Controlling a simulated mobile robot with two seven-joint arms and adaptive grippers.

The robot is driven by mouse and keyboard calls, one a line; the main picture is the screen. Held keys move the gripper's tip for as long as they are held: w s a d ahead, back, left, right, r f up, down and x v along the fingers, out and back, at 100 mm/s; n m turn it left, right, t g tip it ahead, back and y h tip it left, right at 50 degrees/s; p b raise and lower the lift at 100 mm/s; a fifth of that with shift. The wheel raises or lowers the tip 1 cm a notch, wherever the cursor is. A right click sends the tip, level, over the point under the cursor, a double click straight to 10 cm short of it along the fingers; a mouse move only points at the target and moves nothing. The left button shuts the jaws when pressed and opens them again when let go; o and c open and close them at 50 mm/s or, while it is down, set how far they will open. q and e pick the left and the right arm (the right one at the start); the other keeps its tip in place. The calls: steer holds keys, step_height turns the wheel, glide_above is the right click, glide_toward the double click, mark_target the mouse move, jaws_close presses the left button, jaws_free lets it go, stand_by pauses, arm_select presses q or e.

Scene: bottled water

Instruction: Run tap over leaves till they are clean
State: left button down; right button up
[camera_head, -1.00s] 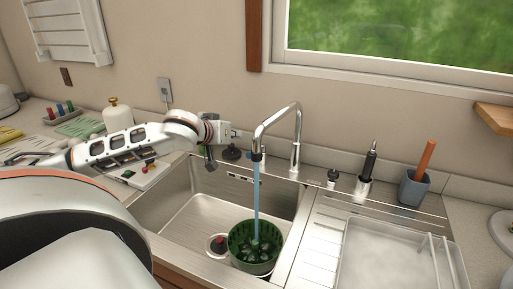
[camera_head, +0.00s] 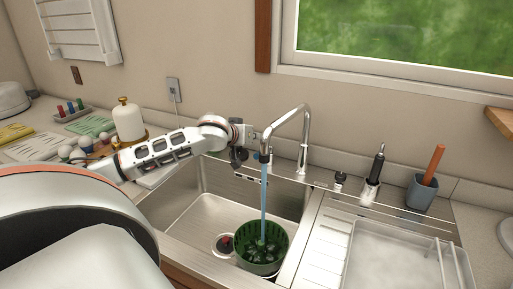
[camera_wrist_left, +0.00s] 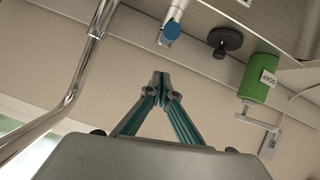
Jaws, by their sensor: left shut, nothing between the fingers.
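A green colander (camera_head: 262,250) with dark leaves (camera_head: 262,252) stands in the right part of the sink. A bluish stream of water (camera_head: 264,200) falls from the chrome tap (camera_head: 304,140) into it. My left gripper (camera_head: 240,158) is behind the sink, left of the tap. In the left wrist view my left gripper (camera_wrist_left: 160,79) is shut and empty. A white and blue cylindrical part (camera_wrist_left: 172,28) lies just beyond its fingertips, apart from them in the picture. The tap's chrome pipe (camera_wrist_left: 82,85) runs down the left of that view. My right gripper is not seen.
A black knob (camera_wrist_left: 225,39) and a green soap bottle (camera_wrist_left: 258,78) are right of the fingers in the left wrist view. A drying tray (camera_head: 400,250), a brush holder (camera_head: 369,190) and a blue-grey cup (camera_head: 420,192) stand right of the sink.

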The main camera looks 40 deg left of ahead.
arm_select(q)
steer(key=f, duration=0.2)
steer(key=shift+w+d+f, duration=0.25)
steer(key=shift+f, duration=0.15)
steer(key=shift+s+d+f, duration=0.15)
steer(key=shift+d+f, duration=0.05)
steer(key=shift+f, duration=0.55)
